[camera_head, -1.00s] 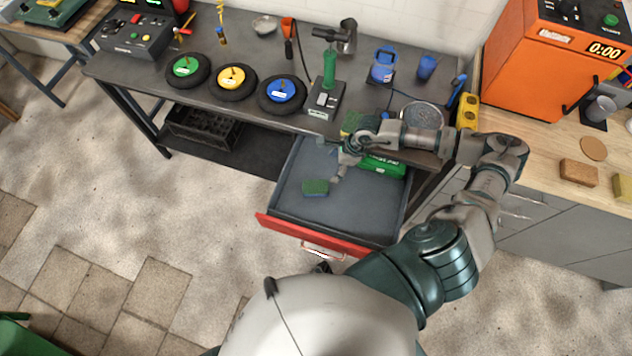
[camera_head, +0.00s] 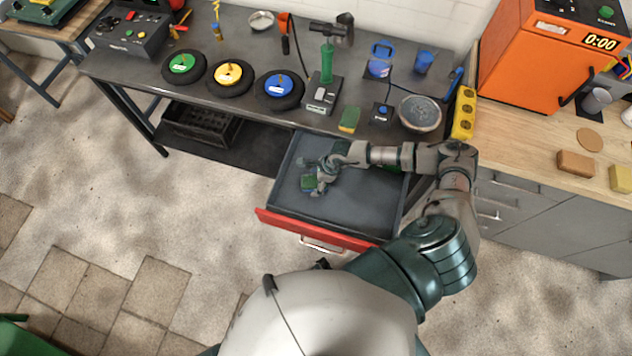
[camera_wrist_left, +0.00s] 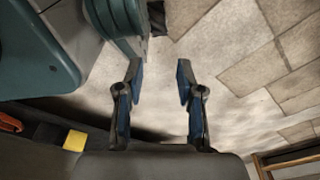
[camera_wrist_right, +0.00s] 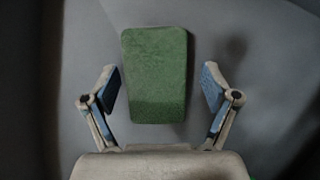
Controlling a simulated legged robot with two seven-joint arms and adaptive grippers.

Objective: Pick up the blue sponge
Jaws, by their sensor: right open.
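A sponge with a green scouring face up (camera_head: 308,182) lies on the floor of the open drawer; any blue part shows little here. My right gripper (camera_head: 313,179) is down in the drawer, right over this sponge and partly hiding it. In the right wrist view the sponge (camera_wrist_right: 156,70) sits between the two open fingers of the gripper (camera_wrist_right: 159,88), with a gap on each side. My left gripper (camera_wrist_left: 159,76) is open and empty above the floor; it is not in the head view.
The drawer (camera_head: 385,228) has raised walls and a red front (camera_head: 313,231). A green and yellow sponge (camera_head: 349,119) lies on the workbench above it. A black button box (camera_head: 383,113) and a round dish (camera_head: 420,113) stand to its right.

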